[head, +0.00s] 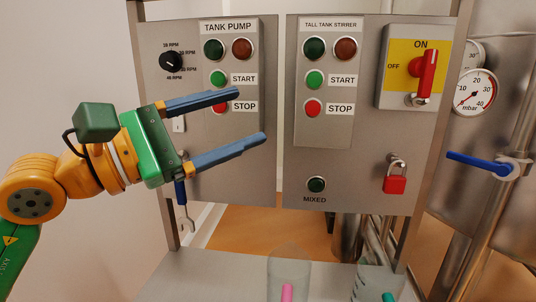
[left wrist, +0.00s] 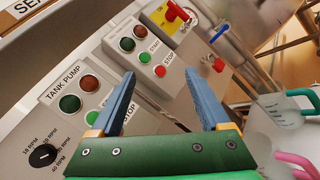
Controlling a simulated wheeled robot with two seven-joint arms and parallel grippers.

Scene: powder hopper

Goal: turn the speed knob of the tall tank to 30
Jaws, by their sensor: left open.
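The black speed knob (head: 171,61) is on the upper left of the left grey panel, ringed by several RPM labels that include 30 and 40. It carries a small white mark; I cannot tell for certain which label it points at. The knob also shows at the lower left of the left wrist view (left wrist: 43,155). My left gripper (head: 252,115) is open and empty, its blue fingers pointing right, below and to the right of the knob, in front of the panel. In the left wrist view its fingers (left wrist: 160,75) are spread apart, away from the knob. My right gripper is not in view.
The TANK PUMP buttons (head: 214,48) are beside the knob. The TALL TANK STIRRER box (head: 322,125), red main switch (head: 425,75) and red padlock (head: 395,184) are further right. A wrench (head: 185,218) hangs below my gripper. Clear vessels stand at the bottom.

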